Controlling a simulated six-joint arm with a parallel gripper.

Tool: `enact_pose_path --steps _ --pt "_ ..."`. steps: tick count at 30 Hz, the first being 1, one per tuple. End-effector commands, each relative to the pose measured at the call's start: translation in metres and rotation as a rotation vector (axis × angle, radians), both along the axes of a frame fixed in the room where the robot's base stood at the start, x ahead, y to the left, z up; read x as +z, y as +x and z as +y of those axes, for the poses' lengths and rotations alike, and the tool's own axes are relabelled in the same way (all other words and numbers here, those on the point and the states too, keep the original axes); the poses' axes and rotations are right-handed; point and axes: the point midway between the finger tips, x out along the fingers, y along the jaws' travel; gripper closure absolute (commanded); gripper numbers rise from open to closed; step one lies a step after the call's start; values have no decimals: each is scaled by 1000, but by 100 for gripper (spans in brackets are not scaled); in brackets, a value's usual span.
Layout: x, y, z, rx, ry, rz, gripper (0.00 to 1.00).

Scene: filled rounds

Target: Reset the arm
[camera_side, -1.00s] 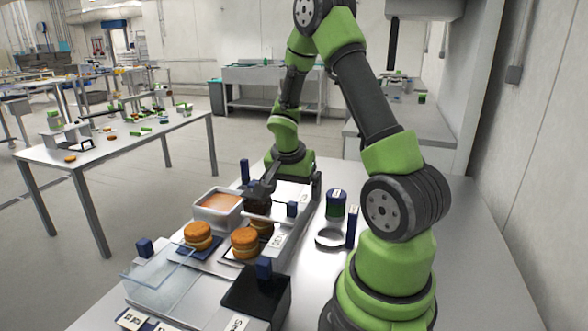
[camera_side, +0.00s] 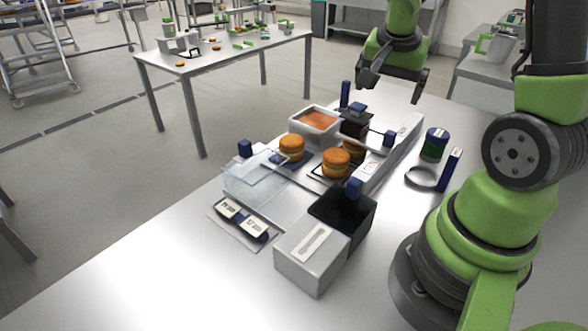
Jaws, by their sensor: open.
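My gripper (camera_side: 392,88) is at the back of the table, above and behind the work area. Its two dark fingers are spread apart with nothing between them. It hangs clear of the tray and the things on it. Two orange-brown filled rounds (camera_side: 291,148) and (camera_side: 336,162) sit on dark squares in the middle of the work area. A dark block-like thing (camera_side: 355,125) stands behind the right round, beside a white bin with orange filling (camera_side: 316,121).
A clear lidded box (camera_side: 254,178), an open black bin (camera_side: 343,212) and a grey box (camera_side: 311,255) stand in front. A dark blue-green cup (camera_side: 434,144), a dark ring (camera_side: 422,178) and a blue post (camera_side: 450,170) are at right.

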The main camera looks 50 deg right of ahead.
Motion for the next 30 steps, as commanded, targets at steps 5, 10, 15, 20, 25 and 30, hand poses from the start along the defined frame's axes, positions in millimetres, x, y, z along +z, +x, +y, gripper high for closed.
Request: enact_pose_path --steps 5,10,15,20,25,30 --pt "56 -5 68 290 0 -102 2" --pt "89 -30 129 595 23 -211 2" --pt "106 -59 174 869 46 -321 2" --pt "112 -76 195 1014 59 -382 2" --pt "113 -80 199 1051 60 -395 2" --pt "113 -80 199 1048 60 -394 2"
